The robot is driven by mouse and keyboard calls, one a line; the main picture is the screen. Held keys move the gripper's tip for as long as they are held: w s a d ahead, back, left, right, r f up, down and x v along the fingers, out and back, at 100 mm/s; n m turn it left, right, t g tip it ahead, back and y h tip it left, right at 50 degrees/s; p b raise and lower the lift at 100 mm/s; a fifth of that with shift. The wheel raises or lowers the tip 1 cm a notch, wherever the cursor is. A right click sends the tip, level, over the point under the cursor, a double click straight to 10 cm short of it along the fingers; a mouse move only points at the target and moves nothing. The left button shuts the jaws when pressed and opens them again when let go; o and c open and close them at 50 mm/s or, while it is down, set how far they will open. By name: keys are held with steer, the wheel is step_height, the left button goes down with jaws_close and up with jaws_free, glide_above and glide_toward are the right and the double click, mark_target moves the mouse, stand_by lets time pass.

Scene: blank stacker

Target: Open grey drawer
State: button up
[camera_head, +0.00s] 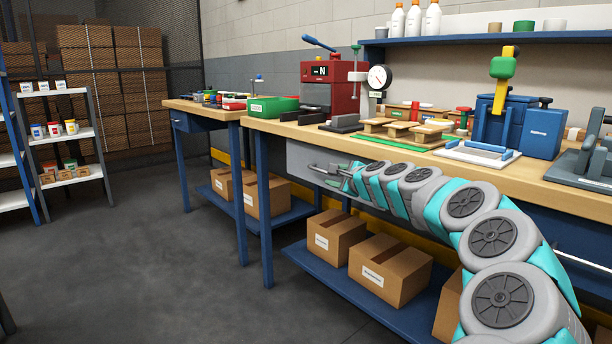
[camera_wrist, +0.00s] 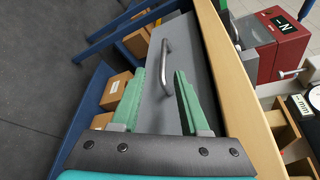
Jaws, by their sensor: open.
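The grey drawer (camera_head: 303,160) sits under the front edge of the wooden bench top, and its front looks flush with the bench. It also fills the middle of the wrist view (camera_wrist: 196,40). Its silver bar handle (camera_wrist: 166,62) lies just beyond my green fingertips, roughly in line with the gap between them. My gripper (camera_wrist: 157,78) is open and empty, pointing at the drawer front. In the head view my gripper (camera_head: 346,178) is small and beside the handle; whether it touches the handle cannot be told there.
The wooden bench top (camera_head: 282,126) overhangs the drawer closely. A red press (camera_head: 330,85) and a green bin (camera_head: 272,108) stand on it. Cardboard boxes (camera_head: 333,237) sit on the blue lower shelf (camera_head: 297,250). The floor (camera_head: 180,250) in front of the bench is clear.

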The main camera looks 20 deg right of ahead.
steer(key=shift+m, duration=0.3)
steer(key=shift+d+x, duration=0.25)
steer(key=shift+x, duration=1.15)
steer(key=shift+d+x, duration=0.25)
steer(key=shift+x, duration=1.1)
steer(key=shift+d+x, duration=0.25)
steer(key=shift+x, duration=1.15)
steer(key=shift+c, duration=0.2)
steer(key=shift+f, duration=0.1)
jaws_close()
